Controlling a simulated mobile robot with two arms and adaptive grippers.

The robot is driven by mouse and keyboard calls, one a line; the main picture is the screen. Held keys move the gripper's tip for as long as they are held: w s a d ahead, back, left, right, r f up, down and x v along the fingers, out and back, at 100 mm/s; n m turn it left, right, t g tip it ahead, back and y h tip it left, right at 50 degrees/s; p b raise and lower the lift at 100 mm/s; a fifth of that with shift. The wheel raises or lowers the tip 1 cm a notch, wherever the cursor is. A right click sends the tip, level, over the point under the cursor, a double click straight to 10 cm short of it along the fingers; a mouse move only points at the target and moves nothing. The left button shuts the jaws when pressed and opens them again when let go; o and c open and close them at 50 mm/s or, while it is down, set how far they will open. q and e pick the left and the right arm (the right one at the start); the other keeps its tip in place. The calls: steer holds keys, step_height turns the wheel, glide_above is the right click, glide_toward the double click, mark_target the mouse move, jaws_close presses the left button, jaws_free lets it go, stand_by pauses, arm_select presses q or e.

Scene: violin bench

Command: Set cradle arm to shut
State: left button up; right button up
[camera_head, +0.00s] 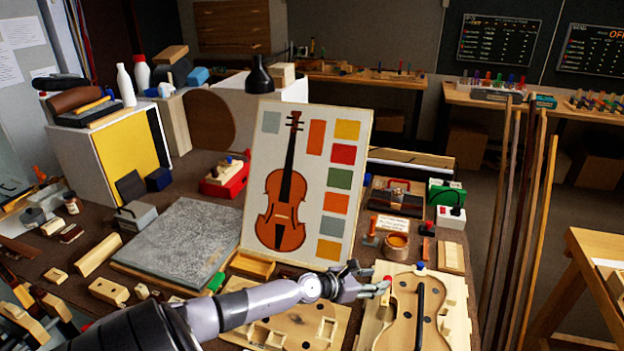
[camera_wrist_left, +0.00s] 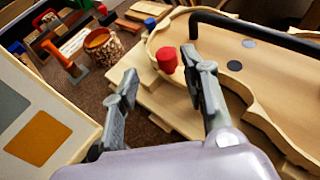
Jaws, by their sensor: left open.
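A pale wooden violin body lies in a wooden cradle (camera_head: 459,318) at the bottom right of the head view. A long black bar (camera_head: 420,312) runs lengthwise over the body; it also shows in the wrist view (camera_wrist_left: 255,33). I cannot tell if this bar is the cradle arm. A red knob (camera_wrist_left: 166,60) stands at the cradle's near corner, with a blue knob (camera_wrist_left: 150,24) beyond it. My left gripper (camera_head: 378,283) is open and empty, with its fingertips (camera_wrist_left: 159,68) on either side of the line to the red knob. Contact is unclear. My right gripper is out of view.
A violin colour board (camera_head: 340,122) stands upright close left of my left gripper. Another wooden form (camera_head: 290,327) lies under my left forearm. Tall wooden strips (camera_head: 542,215) stand to the right.

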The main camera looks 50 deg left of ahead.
arm_select(q)
steer(key=s+a+r+n+t+y+b, duration=0.1)
steer(key=s+a+r+n+y, duration=0.15)
steer(key=s+n, duration=0.45)
steer(key=s+a+r+n+t+y+b, duration=0.1)
steer(key=s+r+n+y, duration=0.25)
steer(key=s+n, duration=0.4)
steer(key=shift+s+d+f+n+g+y, duration=0.3)
steer(key=shift+s+d+f+n+g, duration=1.2)
steer(key=shift+n, duration=1.4)
steer(key=shift+s+d+f+n+g+y, duration=0.3)
steer(key=shift+s+d+f+n+g, duration=0.65)
steer(key=shift+s+f+n, duration=1.45)
steer(key=shift+s+d+f+n+g+y, duration=0.3)
steer(key=shift+s+d+f+n+g, duration=1)
steer(key=shift+n, duration=2.05)
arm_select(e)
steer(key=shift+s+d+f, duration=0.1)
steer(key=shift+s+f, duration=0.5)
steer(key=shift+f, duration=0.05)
arm_select(q)
steer(key=shift+s+a+r, duration=0.15)
steer(key=shift+a, duration=0.05)
steer(key=shift+c, duration=0.3)
